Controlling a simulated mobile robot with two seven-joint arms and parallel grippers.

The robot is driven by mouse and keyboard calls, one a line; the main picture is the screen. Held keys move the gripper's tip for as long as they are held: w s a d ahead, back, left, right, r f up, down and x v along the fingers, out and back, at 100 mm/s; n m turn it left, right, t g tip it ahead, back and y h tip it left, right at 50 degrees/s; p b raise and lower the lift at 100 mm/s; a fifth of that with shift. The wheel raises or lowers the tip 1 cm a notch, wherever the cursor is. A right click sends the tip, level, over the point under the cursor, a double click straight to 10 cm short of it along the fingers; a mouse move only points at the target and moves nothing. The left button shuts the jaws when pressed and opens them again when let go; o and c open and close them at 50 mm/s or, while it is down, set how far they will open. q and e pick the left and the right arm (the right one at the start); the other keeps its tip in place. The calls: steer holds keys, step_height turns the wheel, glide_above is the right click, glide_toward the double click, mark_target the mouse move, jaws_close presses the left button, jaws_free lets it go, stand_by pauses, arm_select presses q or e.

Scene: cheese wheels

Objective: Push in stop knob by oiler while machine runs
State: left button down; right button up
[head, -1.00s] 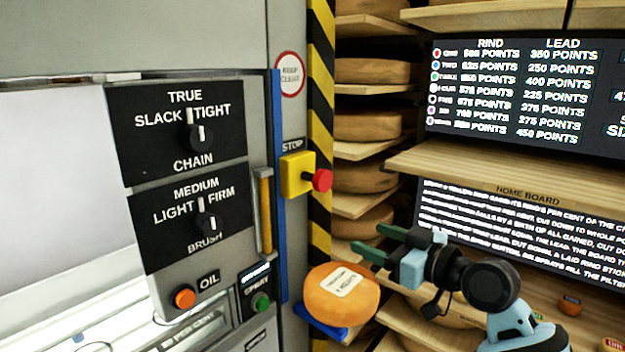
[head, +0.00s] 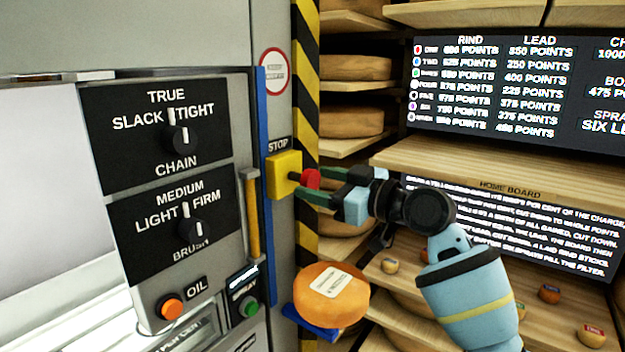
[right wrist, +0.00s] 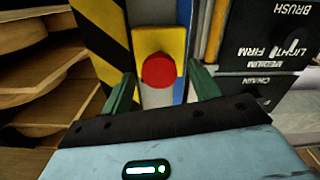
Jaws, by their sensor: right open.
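The red stop knob (head: 311,179) sticks out to the right of its yellow box (head: 284,174), under the STOP label on the machine's side. My right gripper (head: 312,184) is raised at the knob, its green fingers open and pointing left. In the right wrist view the red knob (right wrist: 158,71) shows between the two open fingers (right wrist: 163,88), in front of the yellow plate. I cannot tell whether the fingers touch the knob. The orange OIL button (head: 172,307) is at the lower left of the machine panel. My left gripper is not in view.
An orange cheese wheel (head: 331,294) with a paper label sits on a blue support (head: 312,322) below the knob. A yellow handle (head: 252,217) stands left of the box. Shelves of cheese (head: 352,122) and a points board (head: 520,95) fill the right side.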

mark_target(314, 181)
steer(key=shift+x, duration=1.1)
steer(key=shift+c, duration=0.3)
jaws_close()
steer(key=shift+b+x, duration=0.35)
steer(key=shift+x, duration=0.5)
steer(key=shift+s+d+r, duration=0.1)
steer(key=shift+c, duration=1.7)
jaws_free()
steer(key=o, duration=0.4)
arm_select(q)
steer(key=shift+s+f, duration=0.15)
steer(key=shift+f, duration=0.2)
